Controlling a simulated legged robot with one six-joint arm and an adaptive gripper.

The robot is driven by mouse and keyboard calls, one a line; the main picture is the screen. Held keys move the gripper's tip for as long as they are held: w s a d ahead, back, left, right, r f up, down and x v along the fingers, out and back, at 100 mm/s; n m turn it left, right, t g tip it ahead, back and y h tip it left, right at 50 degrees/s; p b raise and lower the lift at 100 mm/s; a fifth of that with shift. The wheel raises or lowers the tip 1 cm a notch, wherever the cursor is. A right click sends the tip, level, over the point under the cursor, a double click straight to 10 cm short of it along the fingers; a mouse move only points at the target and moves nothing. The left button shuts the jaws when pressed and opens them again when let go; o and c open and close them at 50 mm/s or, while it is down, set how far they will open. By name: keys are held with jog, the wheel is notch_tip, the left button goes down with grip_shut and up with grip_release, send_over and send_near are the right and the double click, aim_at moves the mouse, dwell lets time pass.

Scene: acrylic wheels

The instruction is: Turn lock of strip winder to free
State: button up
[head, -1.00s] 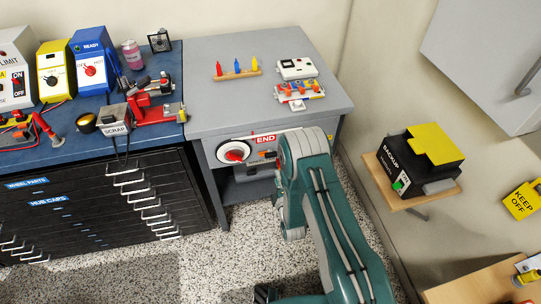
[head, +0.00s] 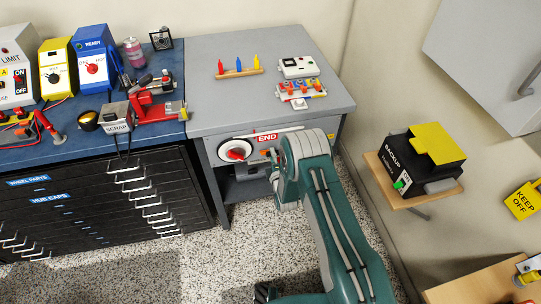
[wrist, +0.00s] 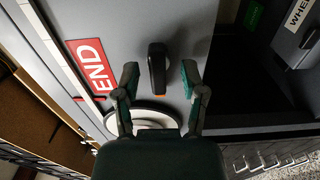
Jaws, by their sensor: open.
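The strip winder, a white disc (head: 236,150) with a red knob in its middle, is on the front of the grey bench beside the red END label (head: 265,138). In the wrist view, a black lever (wrist: 157,70), seemingly the lock, stands out from the grey panel with a bit of orange by its near end. My gripper (wrist: 158,75) is open, with one finger on each side of the lever and a visible gap at each. Part of the white disc (wrist: 145,113) shows under my gripper, which hides the rest.
The grey bench top (head: 225,105) holds a peg rack (head: 239,73) and a white device (head: 298,68). A black drawer cabinet (head: 100,205) stands left. A wall shelf with a backup box (head: 425,160) is at right. Speckled floor in front is open.

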grip_shut()
jog(key=n, duration=0.4)
jog(key=shift+s+f+n, duration=0.1)
jog(key=shift+f+n, duration=0.05)
jog(key=shift+n, duration=0.15)
jog(key=shift+d+n, duration=0.1)
jog(key=shift+n, duration=2.2)
jog(key=shift+f, duration=0.1)
